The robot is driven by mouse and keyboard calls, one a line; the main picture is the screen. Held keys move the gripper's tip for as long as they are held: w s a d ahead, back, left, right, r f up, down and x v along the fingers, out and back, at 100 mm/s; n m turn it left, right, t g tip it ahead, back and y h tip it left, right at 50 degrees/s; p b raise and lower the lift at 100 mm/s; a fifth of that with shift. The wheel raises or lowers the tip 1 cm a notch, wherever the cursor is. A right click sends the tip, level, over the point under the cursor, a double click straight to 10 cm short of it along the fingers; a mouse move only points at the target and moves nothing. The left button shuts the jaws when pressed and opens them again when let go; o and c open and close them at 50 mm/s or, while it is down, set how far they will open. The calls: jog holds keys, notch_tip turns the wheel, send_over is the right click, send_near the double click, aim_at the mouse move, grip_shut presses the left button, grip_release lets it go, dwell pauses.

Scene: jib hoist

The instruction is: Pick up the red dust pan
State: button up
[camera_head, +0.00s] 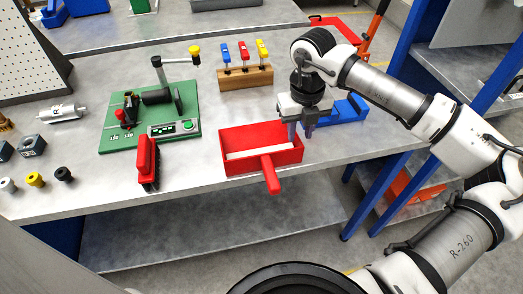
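The red dust pan (232,143) lies on the grey workbench near its front edge. Its stubby red handle (270,175) points toward me and overhangs the front edge. My gripper (300,132) points down at the right side of the pan, close to its right wall. Its two fingers look apart, with nothing clearly between them. Whether a finger touches the pan's wall I cannot tell.
A green fixture board (150,125) is farther left. A wooden block with screwdrivers (246,77) stands behind. A blue bin (346,109) sits right of my gripper. Blue shelf posts (395,190) rise at right.

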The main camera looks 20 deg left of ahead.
aim_at(298, 143)
jog(key=shift+s+f+p, duration=0.1)
jog(key=shift+f+p, duration=0.6)
jog(key=shift+f, duration=1.5)
grip_shut()
